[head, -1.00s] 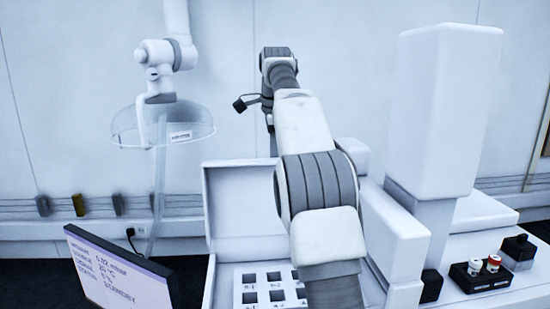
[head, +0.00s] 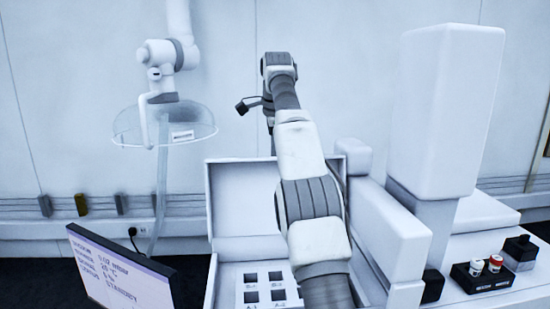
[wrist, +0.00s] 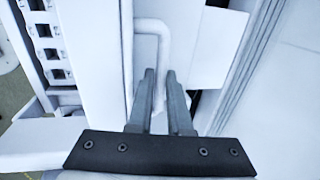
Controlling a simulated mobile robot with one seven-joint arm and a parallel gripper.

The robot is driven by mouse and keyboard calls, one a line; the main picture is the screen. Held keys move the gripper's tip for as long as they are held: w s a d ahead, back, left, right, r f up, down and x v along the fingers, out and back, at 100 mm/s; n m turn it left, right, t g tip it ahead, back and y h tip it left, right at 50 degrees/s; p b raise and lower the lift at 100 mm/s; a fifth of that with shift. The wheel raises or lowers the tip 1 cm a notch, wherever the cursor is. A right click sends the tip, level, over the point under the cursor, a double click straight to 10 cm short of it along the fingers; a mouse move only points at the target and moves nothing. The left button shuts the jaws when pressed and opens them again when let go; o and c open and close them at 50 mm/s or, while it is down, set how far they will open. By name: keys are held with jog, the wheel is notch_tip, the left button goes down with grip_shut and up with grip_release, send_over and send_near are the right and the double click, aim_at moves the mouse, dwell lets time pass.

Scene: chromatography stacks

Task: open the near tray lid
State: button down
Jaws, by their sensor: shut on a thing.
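In the head view, a white tray box with a grid of dark square slots (head: 238,279) sits low in the middle. A white lid panel (head: 238,198) stands upright at its back edge. In the wrist view, my gripper (wrist: 160,74) has its two grey fingers close together on a white bent-bar handle (wrist: 150,24). The bar passes down between the fingertips. A pale panel lies beside the handle, and the slotted strip (wrist: 46,54) shows at the upper left. In the head view, my arm hides my gripper, the handle and part of the tray.
A large white column unit (head: 446,110) stands right of my arm. A black holder (head: 480,277) with two small capped vials is at the lower right. A display screen (head: 120,268) is at the lower left.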

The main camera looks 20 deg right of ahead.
jog(key=shift+w+r, duration=0.1)
jog(key=shift+r, duration=0.25)
jog(key=c, duration=1.1)
grip_release()
jog(key=shift+o, duration=1.3)
jog(key=shift+f, duration=0.2)
